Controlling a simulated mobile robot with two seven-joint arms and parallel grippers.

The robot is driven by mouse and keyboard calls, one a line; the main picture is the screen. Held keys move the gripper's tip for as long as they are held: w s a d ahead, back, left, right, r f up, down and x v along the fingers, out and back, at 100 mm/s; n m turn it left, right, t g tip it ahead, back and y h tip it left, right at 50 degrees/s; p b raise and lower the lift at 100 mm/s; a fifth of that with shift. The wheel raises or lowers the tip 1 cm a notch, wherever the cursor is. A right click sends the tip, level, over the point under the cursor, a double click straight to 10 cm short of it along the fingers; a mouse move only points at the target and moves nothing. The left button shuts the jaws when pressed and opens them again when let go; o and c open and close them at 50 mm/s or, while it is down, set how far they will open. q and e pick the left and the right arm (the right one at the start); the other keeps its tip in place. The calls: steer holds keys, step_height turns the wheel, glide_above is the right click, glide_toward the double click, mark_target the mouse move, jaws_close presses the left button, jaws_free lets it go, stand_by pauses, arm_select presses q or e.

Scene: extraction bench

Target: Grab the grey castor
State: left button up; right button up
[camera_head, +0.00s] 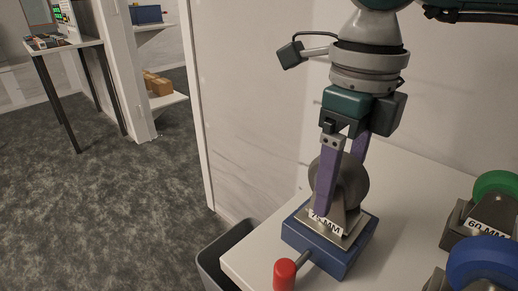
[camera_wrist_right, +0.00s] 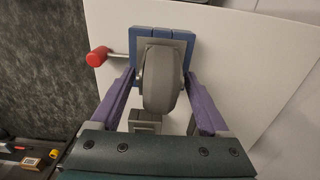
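The grey castor (camera_head: 346,178) stands wheel up on a blue block fixture (camera_head: 318,250) at the bench's front left corner. Its metal bracket carries a label that seems to read 75 MM. The castor also shows in the right wrist view (camera_wrist_right: 161,80), with the fixture (camera_wrist_right: 150,32) beyond it. My right gripper (camera_head: 341,186) points down over the castor with its two purple fingers on either side of the wheel. In the wrist view, gaps show between the wheel and both fingers, so the gripper is open around it. My left gripper is not in view.
A red-knobbed handle (camera_head: 285,273) sticks out from the fixture toward the bench edge. A dark bin (camera_head: 212,267) stands beside the bench. At the right are a green-wheeled castor (camera_head: 497,184) on a 60 MM block and a blue wheel (camera_head: 484,262). White bench surface (camera_head: 404,190) lies clear between.

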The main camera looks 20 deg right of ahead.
jaws_close()
stand_by(0.4)
steer(key=shift+r, duration=0.2)
